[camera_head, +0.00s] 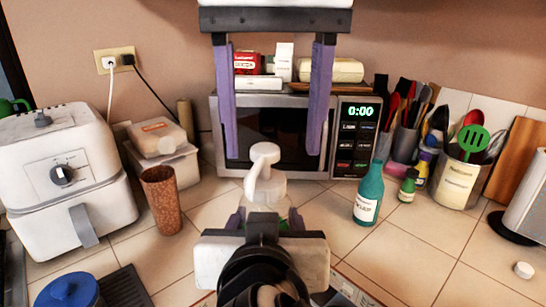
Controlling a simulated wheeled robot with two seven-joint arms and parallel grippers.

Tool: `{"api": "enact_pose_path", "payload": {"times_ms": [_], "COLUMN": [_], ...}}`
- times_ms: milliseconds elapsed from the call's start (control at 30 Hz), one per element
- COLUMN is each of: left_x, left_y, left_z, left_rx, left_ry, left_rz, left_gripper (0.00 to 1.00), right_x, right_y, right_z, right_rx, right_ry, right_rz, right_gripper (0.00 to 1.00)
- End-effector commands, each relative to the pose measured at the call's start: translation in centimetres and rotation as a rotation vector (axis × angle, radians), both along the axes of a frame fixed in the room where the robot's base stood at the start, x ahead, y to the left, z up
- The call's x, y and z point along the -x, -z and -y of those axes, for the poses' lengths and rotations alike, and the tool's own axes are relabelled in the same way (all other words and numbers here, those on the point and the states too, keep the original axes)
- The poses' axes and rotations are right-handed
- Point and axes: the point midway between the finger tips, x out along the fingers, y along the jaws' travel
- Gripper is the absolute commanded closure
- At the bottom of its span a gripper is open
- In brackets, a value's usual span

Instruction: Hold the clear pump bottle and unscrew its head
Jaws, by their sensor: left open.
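The clear pump bottle (264,191) stands upright on the tiled counter in front of the microwave, its white pump head (265,156) on top. My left gripper (279,154) hangs in from the top of the picture with its purple fingers pointing down, wide open and empty. Its fingers appear on either side above the pump head, apart from it. My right gripper (266,219) comes in from the bottom. Its purple fingers lie on both sides of the lower bottle, at about the bottle's width, and look shut on it. The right gripper's body hides the bottle's base.
A teal bottle (369,194) and a small green bottle (408,186) stand to the right. A brown cup (161,200) and a white air fryer (68,178) stand left. The microwave (270,126) is behind. Utensil holders (457,181) are at right. The right front tiles are mostly clear.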

Motion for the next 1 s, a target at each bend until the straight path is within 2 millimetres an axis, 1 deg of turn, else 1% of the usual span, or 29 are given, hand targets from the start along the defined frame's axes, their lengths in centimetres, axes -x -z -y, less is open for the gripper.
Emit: {"api": "enact_pose_path", "payload": {"times_ms": [33,100,200,300,433,667,767,800,967,1000], "left_x": [0.1,0.1,0.0,0.0,0.0,0.0,0.0,0.0,0.0,0.0], "left_y": [0.9,1.9,3.1,3.8,4.3,4.3,4.3,4.3,4.3,4.3], "left_z": [-0.1,-0.1,-0.1,-0.1,-0.1,-0.1,-0.1,0.0,0.1,0.2], "left_rx": [-0.002,-0.002,-0.001,0.0,0.001,0.002,0.002,0.002,0.007,0.008], "left_ry": [0.0,0.0,-0.001,-0.001,-0.002,-0.002,-0.002,-0.001,0.001,0.001], "left_rz": [-0.001,-0.002,0.0,0.0,-0.001,-0.001,-0.001,0.0,0.001,0.001], "left_gripper": [0.4,0.4,0.4,0.4,0.4,0.4,0.55,0.62,0.89,0.89], "right_x": [0.0,0.0,0.0,0.0,0.0,0.0,0.0,0.0,0.0,0.0], "right_y": [-0.1,-0.1,-0.1,-0.1,-0.1,-0.1,-0.1,-0.1,-0.1,-0.1], "right_z": [0.0,0.0,0.0,0.0,0.0,0.0,0.0,0.0,-0.2,-0.2], "right_rx": [-0.001,-0.001,-0.001,-0.001,-0.001,-0.001,-0.001,-0.001,0.001,0.001], "right_ry": [-0.001,-0.001,-0.001,-0.001,-0.001,-0.001,-0.001,-0.001,-0.007,-0.008], "right_rz": [0.002,0.002,0.002,0.002,0.002,0.002,0.002,0.002,0.002,0.002], "right_gripper": [1.0,1.0,1.0,1.0,1.0,1.0,1.0,1.0,1.0,1.0]}}
